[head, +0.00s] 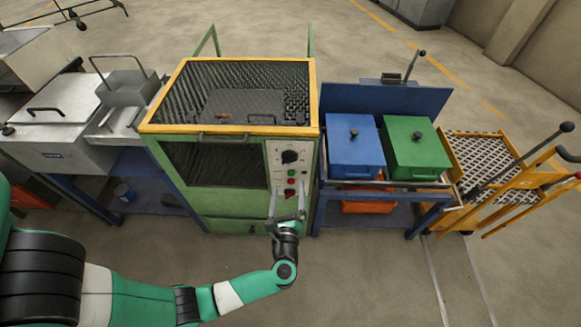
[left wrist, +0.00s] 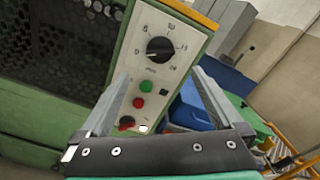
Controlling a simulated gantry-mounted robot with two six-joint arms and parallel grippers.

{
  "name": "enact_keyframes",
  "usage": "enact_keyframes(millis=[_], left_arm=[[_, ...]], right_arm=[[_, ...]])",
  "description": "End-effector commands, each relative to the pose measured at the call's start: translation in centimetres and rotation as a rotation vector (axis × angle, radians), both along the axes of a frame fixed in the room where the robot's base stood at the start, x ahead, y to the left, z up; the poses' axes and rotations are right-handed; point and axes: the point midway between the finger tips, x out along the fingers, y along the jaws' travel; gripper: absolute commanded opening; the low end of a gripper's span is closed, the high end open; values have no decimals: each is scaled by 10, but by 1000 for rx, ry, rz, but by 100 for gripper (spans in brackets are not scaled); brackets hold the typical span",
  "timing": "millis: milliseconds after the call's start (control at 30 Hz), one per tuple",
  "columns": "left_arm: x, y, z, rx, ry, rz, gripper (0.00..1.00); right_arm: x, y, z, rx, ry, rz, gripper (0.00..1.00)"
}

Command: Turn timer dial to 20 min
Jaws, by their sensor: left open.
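The timer dial (head: 290,157) is a black round knob at the top of a pale control panel on the green furnace front. It shows larger in the left wrist view (left wrist: 159,50), with a white pointer mark and a printed scale around it; the set value is too small to read surely. My left gripper (head: 287,196) is open and empty in front of the panel, below the dial. In the left wrist view its two fingers (left wrist: 158,82) stand apart on either side of the lower panel, and the dial lies beyond their tips, untouched. My right gripper is not in view.
Below the dial are a green button (left wrist: 146,86), a red button (left wrist: 138,102) and a red switch (left wrist: 126,122). The furnace (head: 227,207) has a yellow-rimmed mesh top. A blue bin (head: 354,150) and a green bin (head: 414,150) stand to the right. Open floor lies in front.

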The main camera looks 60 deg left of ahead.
Motion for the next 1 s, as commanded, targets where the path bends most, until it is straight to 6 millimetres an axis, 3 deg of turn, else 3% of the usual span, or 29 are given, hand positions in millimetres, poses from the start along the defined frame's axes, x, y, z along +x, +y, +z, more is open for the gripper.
enact_keyframes(millis=[400,567,800,867,1000], left_arm=[[39,78,-2,0,-2,4,100],[46,90,0,0,-1,3,100],[47,91,0,0,-1,1,100],[47,91,0,0,-1,1,93],[47,91,0,0,-1,1,68]], right_arm=[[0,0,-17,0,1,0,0],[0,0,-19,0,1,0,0],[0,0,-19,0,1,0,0],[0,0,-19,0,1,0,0],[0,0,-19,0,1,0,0]])
